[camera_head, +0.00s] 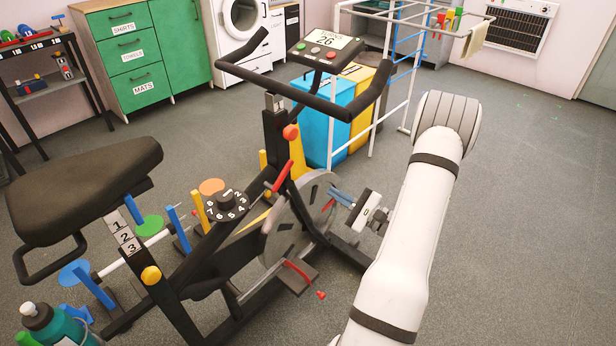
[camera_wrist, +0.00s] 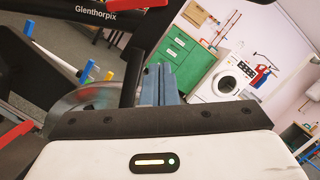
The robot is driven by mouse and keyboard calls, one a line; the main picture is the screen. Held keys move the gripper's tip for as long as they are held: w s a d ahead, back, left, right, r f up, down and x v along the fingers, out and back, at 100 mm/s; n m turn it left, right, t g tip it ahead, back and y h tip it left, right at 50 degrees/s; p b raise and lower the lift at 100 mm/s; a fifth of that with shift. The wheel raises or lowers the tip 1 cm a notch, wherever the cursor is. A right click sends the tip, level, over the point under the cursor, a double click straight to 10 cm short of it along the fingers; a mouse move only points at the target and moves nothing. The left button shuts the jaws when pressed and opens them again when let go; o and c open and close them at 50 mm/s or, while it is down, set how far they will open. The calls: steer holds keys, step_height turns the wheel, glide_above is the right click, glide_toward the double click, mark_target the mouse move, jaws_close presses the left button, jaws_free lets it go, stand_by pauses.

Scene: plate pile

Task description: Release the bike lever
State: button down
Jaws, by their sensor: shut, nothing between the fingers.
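The exercise bike (camera_head: 268,125) stands in the middle of the head view, with a black frame and grey flywheel. A lever with a red grip (camera_head: 279,178) slants up from the frame, below the red knob (camera_head: 290,132). My gripper (camera_head: 334,191) is to the right of the lever and flywheel, apart from the lever. Its blue fingers lie together, shut and empty. They also show in the wrist view (camera_wrist: 160,70), beside the bike's black frame (camera_wrist: 95,20). A red part (camera_wrist: 132,3) is cut off at the wrist view's top; I cannot tell whether it is the lever.
A numbered dial (camera_head: 227,205) sits on the bike, left of the lever. The handlebar (camera_head: 330,103) and console (camera_head: 326,49) stand above. A pedal (camera_head: 291,275) is low in front. Blue and yellow bins (camera_head: 325,115) and a white rack stand behind. Open floor lies right.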

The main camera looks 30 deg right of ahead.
steer(key=shift+w+a+r+b, duration=0.35)
steer(key=shift+w+a+r, duration=0.45)
steer(key=shift+w+a, duration=0.45)
steer(key=shift+w+a+r+b, duration=0.35)
steer(key=shift+w+a+r, duration=0.5)
steer(key=shift+w+a, duration=0.35)
steer(key=shift+w+a+r+b, duration=0.35)
steer(key=shift+w+a+r, duration=0.45)
steer(key=shift+w+a, duration=0.45)
steer(key=shift+d, duration=0.25)
